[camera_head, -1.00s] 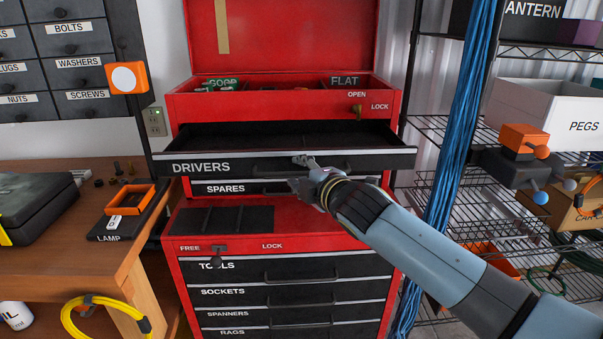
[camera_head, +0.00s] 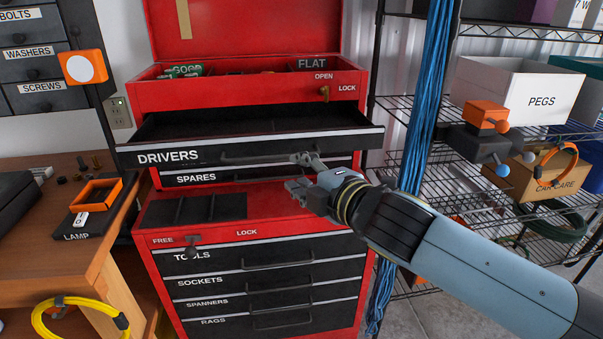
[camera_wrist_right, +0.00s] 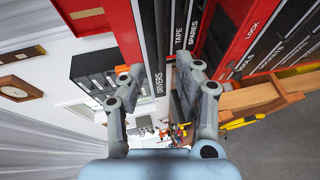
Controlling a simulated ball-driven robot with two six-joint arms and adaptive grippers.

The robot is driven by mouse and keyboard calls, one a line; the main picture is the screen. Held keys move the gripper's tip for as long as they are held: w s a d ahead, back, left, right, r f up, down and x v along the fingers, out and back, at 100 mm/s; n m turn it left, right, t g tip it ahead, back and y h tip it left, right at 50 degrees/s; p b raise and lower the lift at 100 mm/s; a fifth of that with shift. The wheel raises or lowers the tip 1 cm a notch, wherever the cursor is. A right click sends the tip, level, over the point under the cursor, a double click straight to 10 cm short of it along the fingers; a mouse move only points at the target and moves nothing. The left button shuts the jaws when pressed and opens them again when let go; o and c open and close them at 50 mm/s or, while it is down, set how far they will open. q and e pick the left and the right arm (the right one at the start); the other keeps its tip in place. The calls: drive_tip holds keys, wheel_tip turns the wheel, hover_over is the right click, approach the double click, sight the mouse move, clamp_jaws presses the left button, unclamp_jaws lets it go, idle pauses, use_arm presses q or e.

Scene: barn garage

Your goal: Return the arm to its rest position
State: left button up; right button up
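My right arm comes in from the right in the head view. Its gripper (camera_head: 298,173) is open and empty, in front of the red tool chest (camera_head: 240,95). Its upper finger overlaps the right end of the handle of the DRIVERS drawer (camera_head: 165,157); I cannot tell whether they touch. That drawer is pulled out, and its visible inside looks dark and bare. In the right wrist view the two fingers (camera_wrist_right: 160,78) stand apart, with the drawer fronts showing beyond and between them. My left gripper is not in view.
A wooden bench (camera_head: 60,240) with a lamp base and orange tray stands at left. Blue cables (camera_head: 428,110) hang right of the chest. A wire shelf (camera_head: 400,160) at right holds a white PEGS bin (camera_head: 510,95) and a CAR CARE box (camera_head: 545,178). The lower drawers are closed.

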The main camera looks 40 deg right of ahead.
idle(0.4)
drive_tip(key=s+f+m+g+b, duration=0.2)
drive_tip(key=s+f+b, duration=0.15)
drive_tip(key=f, duration=1.05)
drive_tip(key=s+d+f+m+g+b, duration=0.1)
drive_tip(key=s+f+g+b, duration=0.3)
drive_tip(key=f, duration=1.1)
drive_tip(key=s+f+m+g+b, duration=0.1)
drive_tip(key=s+f+m+b, duration=0.15)
drive_tip(key=f+b, duration=0.75)
drive_tip(key=s+a+f+m+g+y, duration=0.1)
drive_tip(key=s+f+m+g, duration=0.1)
drive_tip(key=s+f, duration=0.75)
drive_tip(key=s+a+f+m+g, duration=0.15)
drive_tip(key=s+f, duration=0.45)
drive_tip(key=f, duration=0.7)
drive_tip(key=s+f+m+g, duration=0.2)
drive_tip(key=s+f+m, duration=0.1)
drive_tip(key=s, duration=0.5)
drive_tip(key=s+a+f+m+g+b, duration=0.1)
drive_tip(key=s+f+m+g, duration=0.1)
drive_tip(key=s, duration=0.7)
drive_tip(key=shift+a+f+m+y, duration=0.15)
drive_tip(key=shift+f+m+y, duration=0.35)
drive_tip(key=shift+f, duration=0.4)
